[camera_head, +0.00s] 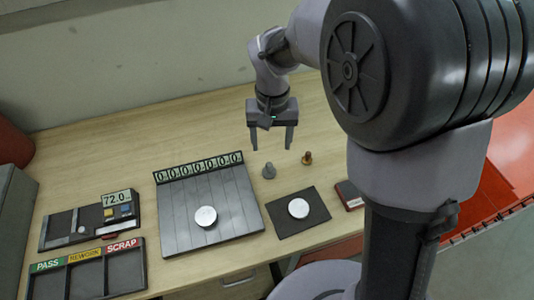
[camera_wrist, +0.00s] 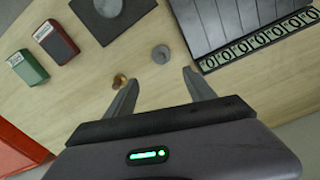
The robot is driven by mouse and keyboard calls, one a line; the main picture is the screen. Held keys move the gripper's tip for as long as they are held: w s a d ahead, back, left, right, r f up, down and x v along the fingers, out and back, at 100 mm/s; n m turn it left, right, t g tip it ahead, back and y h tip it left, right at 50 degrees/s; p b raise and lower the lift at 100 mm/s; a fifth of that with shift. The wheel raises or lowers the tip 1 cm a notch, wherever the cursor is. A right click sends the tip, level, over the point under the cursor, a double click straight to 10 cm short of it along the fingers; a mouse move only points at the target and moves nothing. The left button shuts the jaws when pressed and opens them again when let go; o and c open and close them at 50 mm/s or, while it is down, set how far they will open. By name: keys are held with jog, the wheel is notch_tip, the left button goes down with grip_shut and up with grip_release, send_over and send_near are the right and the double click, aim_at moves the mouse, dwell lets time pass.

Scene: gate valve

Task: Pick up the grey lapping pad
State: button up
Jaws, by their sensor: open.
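A small grey knob-shaped piece (camera_head: 268,170), which looks like the grey lapping pad, stands on the wooden table. It also shows in the wrist view (camera_wrist: 161,54), just beyond the gap between my fingertips. A similar brass-coloured piece (camera_head: 307,158) stands to its right; in the wrist view it (camera_wrist: 119,80) is beside my left finger. My gripper (camera_head: 271,148) is open, empty and pointing down above the table near the grey piece. In the wrist view my gripper (camera_wrist: 160,76) has nothing between its fingers. Neither finger appears to touch the grey piece.
A grooved dark plate (camera_head: 175,225) with a numbered strip holds a pale disc (camera_head: 205,216). A dark mat (camera_head: 282,225) holds another disc (camera_head: 298,208). A red box (camera_wrist: 55,41) and green box (camera_wrist: 27,66) stand nearby. A PASS/REWORK/SCRAP tray (camera_head: 88,280) is front left. The table behind is clear.

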aim_at(269, 164)
notch_tip(269, 164, down, 5)
jog(key=shift+f+b, duration=0.15)
jog(key=shift+b, duration=0.5)
jog(key=f, duration=0.1)
jog(key=s+f+b, duration=0.1)
jog(key=f, duration=0.1)
jog(key=f+b, duration=0.1)
jog(key=shift+s+a+f, duration=0.2)
jog(key=shift+a+f, duration=0.05)
jog(key=shift+w+f, duration=0.1)
jog(key=shift+f, duration=0.2)
grip_shut()
